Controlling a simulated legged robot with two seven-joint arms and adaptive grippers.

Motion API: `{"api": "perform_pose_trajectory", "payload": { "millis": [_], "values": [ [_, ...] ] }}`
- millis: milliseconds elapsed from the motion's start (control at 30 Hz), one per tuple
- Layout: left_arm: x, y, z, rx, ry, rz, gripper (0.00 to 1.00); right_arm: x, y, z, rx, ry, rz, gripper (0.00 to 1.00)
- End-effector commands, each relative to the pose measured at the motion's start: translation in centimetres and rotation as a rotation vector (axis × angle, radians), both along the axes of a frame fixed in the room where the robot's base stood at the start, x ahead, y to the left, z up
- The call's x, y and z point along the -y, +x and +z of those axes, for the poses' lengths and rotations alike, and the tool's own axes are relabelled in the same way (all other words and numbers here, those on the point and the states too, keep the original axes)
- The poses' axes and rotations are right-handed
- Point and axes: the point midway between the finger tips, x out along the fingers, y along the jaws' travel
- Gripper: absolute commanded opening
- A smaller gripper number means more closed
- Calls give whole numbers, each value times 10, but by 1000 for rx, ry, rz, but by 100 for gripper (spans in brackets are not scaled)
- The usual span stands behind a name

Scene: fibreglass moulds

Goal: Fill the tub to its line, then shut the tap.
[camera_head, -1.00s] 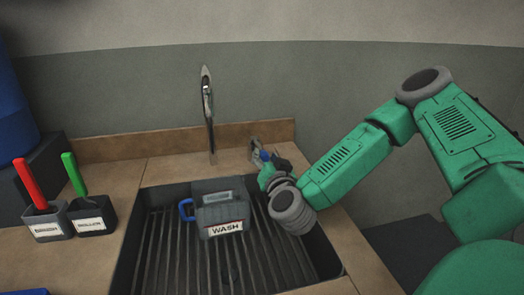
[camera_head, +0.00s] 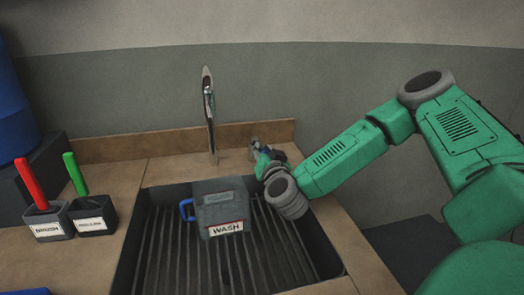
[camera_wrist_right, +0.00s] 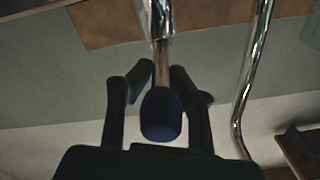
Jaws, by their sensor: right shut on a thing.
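The grey tub (camera_head: 222,221) with a WASH label and a blue side handle stands in the sink beneath the tap. Its fill line and water level cannot be made out clearly. The chrome tap spout (camera_head: 209,110) rises behind the sink. My right gripper (camera_head: 262,158) is at the tap's lever, at the sink's back right corner. In the right wrist view, its dark fingers (camera_wrist_right: 161,84) are on both sides of the lever's blue grip (camera_wrist_right: 161,115), shut on it. The lever's metal stem (camera_wrist_right: 161,50) shows beyond the fingertips. My left gripper is out of view.
The dark ribbed sink (camera_head: 165,262) has free floor around the tub. Two dark labelled holders stand on the left counter, one with a red-handled tool (camera_head: 31,184), one with a green-handled tool (camera_head: 74,174). A low backsplash (camera_head: 130,146) runs behind.

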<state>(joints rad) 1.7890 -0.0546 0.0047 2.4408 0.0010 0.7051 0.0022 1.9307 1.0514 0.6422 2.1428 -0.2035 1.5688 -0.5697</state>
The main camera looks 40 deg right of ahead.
Motion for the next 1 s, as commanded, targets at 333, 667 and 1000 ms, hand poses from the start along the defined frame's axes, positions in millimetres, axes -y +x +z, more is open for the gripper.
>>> {"api": "perform_pose_trajectory", "payload": {
  "millis": [333,667,1000],
  "values": [
    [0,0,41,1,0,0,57,20,-7,5,-1,0,236,0],
    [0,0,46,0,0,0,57,24,-9,-1,-5,0,324,0],
    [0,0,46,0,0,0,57,24,-9,-1,-4,0,323,36]
  ]
}}
